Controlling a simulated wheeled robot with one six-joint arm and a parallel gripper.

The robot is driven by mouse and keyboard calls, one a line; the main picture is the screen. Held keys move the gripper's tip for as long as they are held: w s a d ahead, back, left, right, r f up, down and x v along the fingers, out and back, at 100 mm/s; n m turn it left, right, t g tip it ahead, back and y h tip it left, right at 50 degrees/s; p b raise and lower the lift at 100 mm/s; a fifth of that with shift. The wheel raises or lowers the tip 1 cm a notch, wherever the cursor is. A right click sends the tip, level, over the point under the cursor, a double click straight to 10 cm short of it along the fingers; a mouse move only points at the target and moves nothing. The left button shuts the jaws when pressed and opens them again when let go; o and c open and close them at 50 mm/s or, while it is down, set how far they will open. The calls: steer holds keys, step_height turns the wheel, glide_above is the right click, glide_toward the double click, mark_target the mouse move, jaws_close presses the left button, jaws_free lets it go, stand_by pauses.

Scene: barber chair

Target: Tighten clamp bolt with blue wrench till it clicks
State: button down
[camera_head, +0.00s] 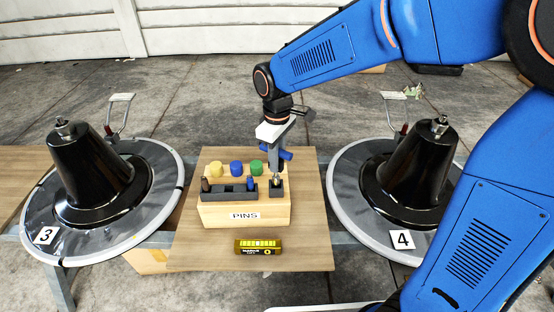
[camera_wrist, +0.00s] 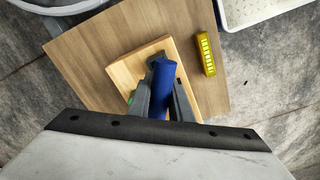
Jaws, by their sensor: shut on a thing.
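My gripper (camera_head: 280,158) is over the right end of a wooden block (camera_head: 243,214) labelled PINS, and it is shut on the blue wrench. The blue handle (camera_head: 287,154) sticks out beside the fingers in the head view. In the wrist view the blue wrench (camera_wrist: 164,90) lies between the two grey fingers. Below the gripper a small silver tip shows at a dark holder (camera_head: 276,191) on the block; I cannot tell if the wrench still touches it. Black cones stand on disc 3 (camera_head: 70,237) and disc 4 (camera_head: 370,228), each with a metal bolt-like fitting on top. I cannot tell which is the clamp bolt.
Yellow (camera_head: 215,169), blue (camera_head: 236,167) and green (camera_head: 256,167) knobs stand along the block's back. A dark rack (camera_head: 226,194) sits in front of them. A yellow-and-black box (camera_head: 257,247) lies on the wooden board (camera_head: 200,258). Upright handles rise behind both cones.

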steer(key=shift+f, duration=1.85)
stand_by(0.7)
steer(key=c, duration=1.5)
jaws_free()
steer(key=shift+c, duration=0.2)
steer(key=shift+r, duration=0.1)
